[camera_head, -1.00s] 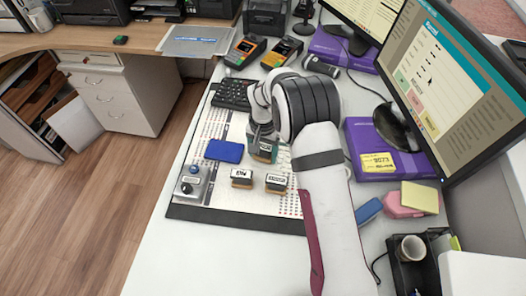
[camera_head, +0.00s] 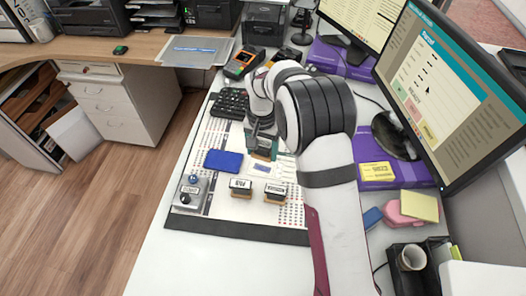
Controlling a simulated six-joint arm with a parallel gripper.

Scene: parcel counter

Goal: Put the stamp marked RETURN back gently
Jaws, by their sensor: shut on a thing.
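My gripper (camera_head: 262,147) is over the far part of the desk mat, beyond the blue ink pad, shut on a stamp. The fingers and my arm hide most of this held stamp, and its label cannot be read. Two wooden stamps with white labels, a left stamp (camera_head: 240,188) and a right stamp (camera_head: 275,193), stand upright side by side on the near part of the mat. Their lettering is too small to read surely. The blue ink pad (camera_head: 222,160) lies left of my gripper.
A grey device with a blue knob (camera_head: 190,192) stands at the mat's left edge. Purple boxes (camera_head: 376,173), a monitor (camera_head: 440,95) and a pen tray with a cup (camera_head: 411,257) fill the right. The front counter is clear.

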